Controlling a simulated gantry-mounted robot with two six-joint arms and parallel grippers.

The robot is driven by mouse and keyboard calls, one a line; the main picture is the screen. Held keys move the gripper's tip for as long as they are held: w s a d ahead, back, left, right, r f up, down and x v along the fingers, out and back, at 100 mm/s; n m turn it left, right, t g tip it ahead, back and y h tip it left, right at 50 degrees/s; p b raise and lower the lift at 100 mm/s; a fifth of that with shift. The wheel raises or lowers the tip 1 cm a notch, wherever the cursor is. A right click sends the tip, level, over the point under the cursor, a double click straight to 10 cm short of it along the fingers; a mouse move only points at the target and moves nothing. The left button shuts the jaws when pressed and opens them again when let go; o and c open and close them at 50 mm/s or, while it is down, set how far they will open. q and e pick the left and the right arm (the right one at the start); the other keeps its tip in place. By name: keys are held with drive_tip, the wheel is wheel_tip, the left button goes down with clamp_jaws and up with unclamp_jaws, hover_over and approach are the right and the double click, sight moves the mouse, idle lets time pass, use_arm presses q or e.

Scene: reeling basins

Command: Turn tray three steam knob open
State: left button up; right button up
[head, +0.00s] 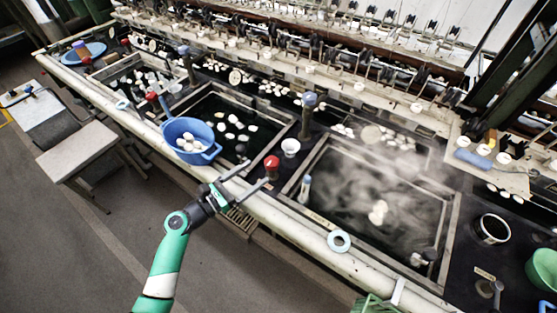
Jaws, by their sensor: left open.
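A red knob (271,162) stands on a short post at the front rail, between the steaming basin (453,217) on the right and the darker middle basin (183,101). My left gripper (257,176) is open and empty, with its fingers pointing toward this knob from the lower left. The fingertips are close to the knob's post; I cannot tell whether they touch it. Another red knob (152,96) stands farther left by the blue colander. I see no readable tray number. My right gripper is not in view.
A blue colander (203,130) with white cocoons sits on the rim left of my gripper. A white cup (290,147) and a tall blue-topped post (308,110) stand behind the near knob. A pale ring (339,241) lies on the front rail. The floor in front is open.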

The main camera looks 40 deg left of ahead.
sight(277, 158)
use_arm(q)
drive_tip(key=w+b, duration=0.1)
drive_tip(key=w, duration=0.2)
drive_tip(key=w+d+b, duration=0.1)
drive_tip(key=w, duration=0.5)
drive_tip(key=shift+w+d+b, duration=0.15)
drive_tip(key=shift+w+b, duration=0.25)
drive_tip(key=shift+w, duration=0.2)
drive_tip(key=shift+c, duration=0.2)
